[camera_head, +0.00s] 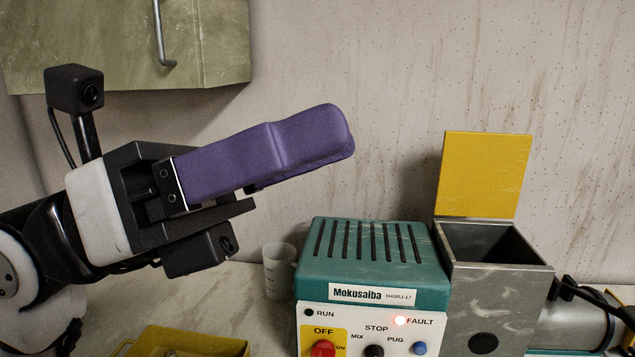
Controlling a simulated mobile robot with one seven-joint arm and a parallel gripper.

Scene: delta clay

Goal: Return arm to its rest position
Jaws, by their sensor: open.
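My gripper (338,137) is raised at the left middle of the head view, with its purple fingers pointing right and slightly up. The near finger hides most of the far one. The gripper is open, and I see nothing held. It is in the air above and left of the teal machine (375,262), apart from it. My arm comes in from the left edge, and its base is out of view.
The machine's grey hopper (500,280) stands open with its yellow lid (482,175) upright. A translucent cup (279,270) and a yellow tray (190,340) are below my gripper. A green cabinet (120,45) hangs upper left.

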